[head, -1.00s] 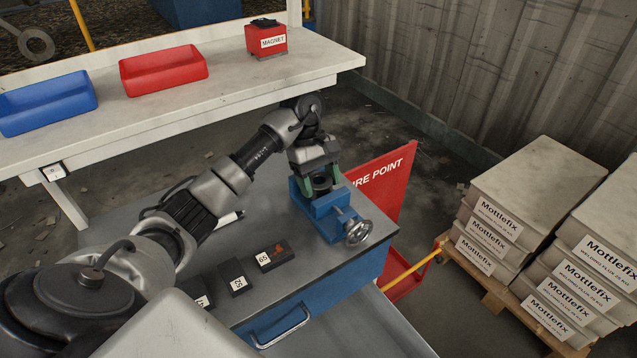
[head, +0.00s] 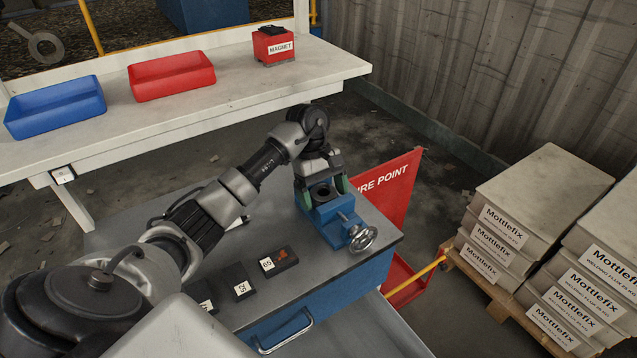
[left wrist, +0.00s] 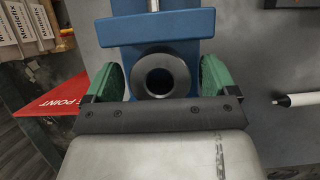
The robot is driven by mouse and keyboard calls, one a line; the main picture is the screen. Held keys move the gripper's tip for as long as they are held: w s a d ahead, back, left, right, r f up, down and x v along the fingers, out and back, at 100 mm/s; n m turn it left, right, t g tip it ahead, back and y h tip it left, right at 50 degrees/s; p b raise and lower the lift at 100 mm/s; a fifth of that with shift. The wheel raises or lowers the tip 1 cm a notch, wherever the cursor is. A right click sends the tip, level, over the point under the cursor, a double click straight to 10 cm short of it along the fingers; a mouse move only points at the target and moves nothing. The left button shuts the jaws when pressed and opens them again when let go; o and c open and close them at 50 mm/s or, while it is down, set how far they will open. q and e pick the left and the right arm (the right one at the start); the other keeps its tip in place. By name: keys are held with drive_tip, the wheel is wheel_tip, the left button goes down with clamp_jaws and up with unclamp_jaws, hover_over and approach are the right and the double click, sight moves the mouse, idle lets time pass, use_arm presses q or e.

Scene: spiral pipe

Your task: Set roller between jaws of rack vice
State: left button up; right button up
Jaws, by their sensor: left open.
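The roller (left wrist: 160,76) is a dark, hollow ring seen end-on in the left wrist view. It stands upright at the blue rack vice (head: 338,231). The vice also shows in the left wrist view (left wrist: 155,27). My left gripper (head: 323,192) is open, with green-padded fingers on either side of the roller. In the left wrist view gaps show between the pads and the roller. The jaw faces and the roller's lower part are hidden. My right gripper is not in view.
The vice's handwheel (head: 363,238) sticks out toward the bench corner. Several black labelled blocks (head: 279,262) lie on the grey bench (head: 262,230). A red panel (head: 395,190) stands behind the vice. A white marker (left wrist: 297,100) lies beside it. Stacked Mottlefix packs (head: 530,190) stand right.

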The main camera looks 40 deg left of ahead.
sight(317, 185)
use_arm(q)
drive_tip(key=v, duration=0.2)
drive_tip(key=b+v, duration=0.1)
drive_tip(key=v, duration=0.2)
drive_tip(key=shift+w+a+r, duration=0.15)
drive_tip(key=shift+a+r, duration=0.05)
drive_tip(key=shift+a, duration=0.15)
drive_tip(key=w+a, duration=0.1)
drive_tip(key=a, duration=0.2)
drive_tip(key=w+a+b, duration=0.1)
drive_tip(key=a, duration=0.2)
drive_tip(key=w+a+b, duration=0.1)
drive_tip(key=a, duration=0.2)
drive_tip(key=shift+w+f, duration=0.2)
drive_tip(key=shift+w, duration=0.2)
drive_tip(key=shift+w+a, duration=0.25)
drive_tip(key=shift+a, duration=0.5)
drive_tip(key=shift+s, duration=0.1)
